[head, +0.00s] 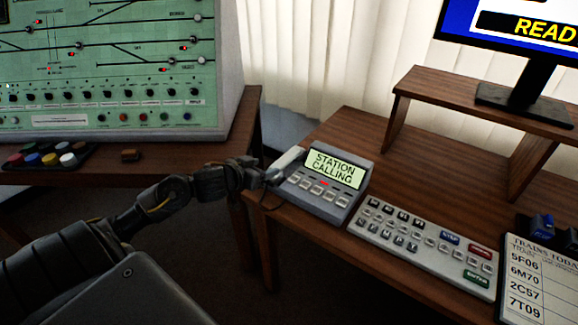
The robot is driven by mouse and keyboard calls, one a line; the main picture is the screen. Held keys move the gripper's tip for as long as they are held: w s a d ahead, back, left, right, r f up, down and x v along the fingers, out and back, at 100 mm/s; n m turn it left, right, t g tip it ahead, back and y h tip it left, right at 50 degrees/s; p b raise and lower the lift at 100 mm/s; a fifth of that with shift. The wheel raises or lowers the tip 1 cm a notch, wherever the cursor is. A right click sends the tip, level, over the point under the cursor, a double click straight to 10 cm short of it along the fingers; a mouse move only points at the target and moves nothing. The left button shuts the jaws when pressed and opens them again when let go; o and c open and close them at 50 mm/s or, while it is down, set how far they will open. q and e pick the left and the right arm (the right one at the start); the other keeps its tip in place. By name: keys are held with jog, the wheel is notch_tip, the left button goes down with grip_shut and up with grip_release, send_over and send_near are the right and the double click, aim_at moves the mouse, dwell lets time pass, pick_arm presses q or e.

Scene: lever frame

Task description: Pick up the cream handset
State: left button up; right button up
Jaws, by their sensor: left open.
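The cream handset (287,160) lies along the left side of a grey desk phone (322,186), whose screen reads "STATION CALLING". My left gripper (272,178) is at the near end of the handset, with its arm reaching in from the lower left. The left gripper is open. Its fingers are small and dark here, and I cannot tell whether they touch the handset or stand around it. A thin dark cord hangs by the phone's left edge. My right gripper is not in view.
A keypad (423,242) lies right of the phone on the wooden desk (392,165). A monitor (520,35) stands on a raised shelf (450,95). A train list board (535,285) is at the right. A green control panel (110,60) stands on the left table. A gap separates the tables.

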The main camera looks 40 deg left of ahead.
aim_at(279, 163)
pick_arm(q)
jog(key=x, duration=0.3)
jog(key=b+x, duration=0.1)
jog(key=x, duration=0.2)
jog(key=shift+s+a+f, duration=0.1)
jog(key=shift+a+f, duration=0.1)
jog(key=shift+w+f, duration=0.25)
jog(key=shift+w, duration=0.15)
jog(key=x, duration=0.3)
jog(key=shift+w+a+f+b, duration=0.2)
jog(key=shift+w+f+b, duration=0.05)
jog(key=shift+f+b, duration=0.05)
jog(key=shift+w+f, duration=0.1)
jog(key=shift+w, duration=0.25)
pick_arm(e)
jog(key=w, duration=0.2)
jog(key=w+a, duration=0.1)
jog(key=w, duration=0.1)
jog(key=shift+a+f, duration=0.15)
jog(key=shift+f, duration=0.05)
pick_arm(q)
jog(key=shift+s, duration=0.1)
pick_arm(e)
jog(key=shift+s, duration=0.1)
